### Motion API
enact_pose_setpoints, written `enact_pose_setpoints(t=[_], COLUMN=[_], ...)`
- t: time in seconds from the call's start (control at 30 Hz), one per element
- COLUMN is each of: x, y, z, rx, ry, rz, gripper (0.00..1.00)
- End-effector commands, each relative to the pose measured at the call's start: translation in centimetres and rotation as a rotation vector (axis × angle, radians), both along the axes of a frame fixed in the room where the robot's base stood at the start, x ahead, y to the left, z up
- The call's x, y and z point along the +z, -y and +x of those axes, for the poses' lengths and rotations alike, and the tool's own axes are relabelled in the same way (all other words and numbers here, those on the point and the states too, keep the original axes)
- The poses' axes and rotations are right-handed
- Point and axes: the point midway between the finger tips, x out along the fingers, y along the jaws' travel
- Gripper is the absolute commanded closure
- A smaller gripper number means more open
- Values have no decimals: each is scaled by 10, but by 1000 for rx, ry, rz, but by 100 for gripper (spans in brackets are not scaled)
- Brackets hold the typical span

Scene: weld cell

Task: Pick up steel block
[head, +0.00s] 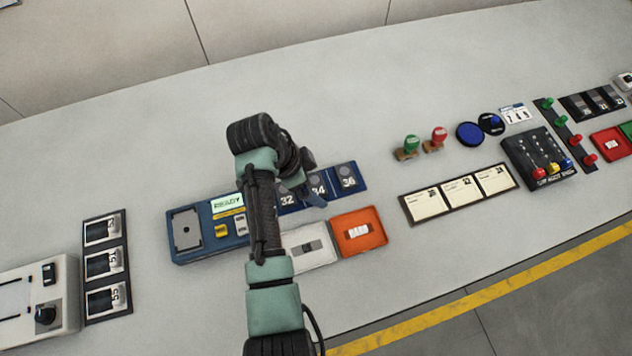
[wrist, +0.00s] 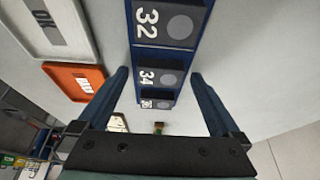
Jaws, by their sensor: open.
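Dark square blocks with white numbers and round grey spots sit in a row in a blue rack; block 34 (head: 318,184) and block 36 (head: 347,176) show in the head view. Block 32 (wrist: 170,22) is nearest in the wrist view. I cannot tell from a label which thing is the steel block. My gripper (wrist: 160,76) is open and empty, with its two blue fingers on either side of the rack line in the wrist view. In the head view my arm hides part of the rack and block 32.
A white tray (head: 326,257) with a small grey piece and an orange tray (head: 373,218) with white pieces lie in front of the rack. A blue console (head: 181,257) stands at left. Stamps, cards and a switch box (head: 536,160) lie to the right. The table behind the rack is clear.

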Motion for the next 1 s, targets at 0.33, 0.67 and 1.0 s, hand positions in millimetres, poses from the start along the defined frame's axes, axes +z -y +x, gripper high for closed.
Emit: enact_pose_setpoints(t=[0.33, 0.67, 1.0], x=[1, 1, 22], y=[0, 0, 0], z=[0, 1, 2], rx=[0, 0, -1], ry=[0, 2, 8], rz=[0, 0, 1], gripper=[59, 100, 100])
